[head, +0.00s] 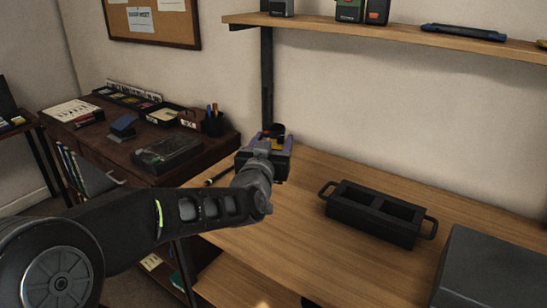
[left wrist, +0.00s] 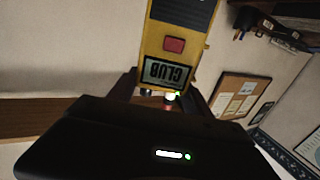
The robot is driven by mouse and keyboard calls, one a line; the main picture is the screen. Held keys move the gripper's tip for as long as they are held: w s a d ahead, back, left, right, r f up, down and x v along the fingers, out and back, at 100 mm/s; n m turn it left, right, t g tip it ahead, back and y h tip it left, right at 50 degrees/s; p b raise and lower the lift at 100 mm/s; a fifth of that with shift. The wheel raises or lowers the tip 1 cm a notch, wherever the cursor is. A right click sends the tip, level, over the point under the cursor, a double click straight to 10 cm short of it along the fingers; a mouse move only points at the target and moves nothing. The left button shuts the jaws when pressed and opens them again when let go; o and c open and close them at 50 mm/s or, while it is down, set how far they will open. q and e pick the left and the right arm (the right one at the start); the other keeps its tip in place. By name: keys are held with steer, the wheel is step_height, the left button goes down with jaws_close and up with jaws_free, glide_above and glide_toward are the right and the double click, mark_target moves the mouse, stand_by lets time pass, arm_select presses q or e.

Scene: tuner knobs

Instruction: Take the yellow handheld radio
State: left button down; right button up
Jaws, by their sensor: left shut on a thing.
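The yellow handheld radio (left wrist: 180,42) shows large in the left wrist view, with a dark grille, a red button and a small display with dark lettering. My left gripper (left wrist: 168,98) is shut on it. In the head view my left gripper (head: 273,143) is above the back left part of the wooden table (head: 300,210) and hides most of the radio. My right gripper is not in view.
A black two-compartment carrier with side handles (head: 375,212) stands on the table, with a grey box (head: 490,270) at front right. A wall shelf (head: 400,30) holds several devices. A cluttered dark desk (head: 150,140) stands at left. The table's middle is clear.

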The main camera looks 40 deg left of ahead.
arm_select(q)
steer(key=shift+r, duration=0.65)
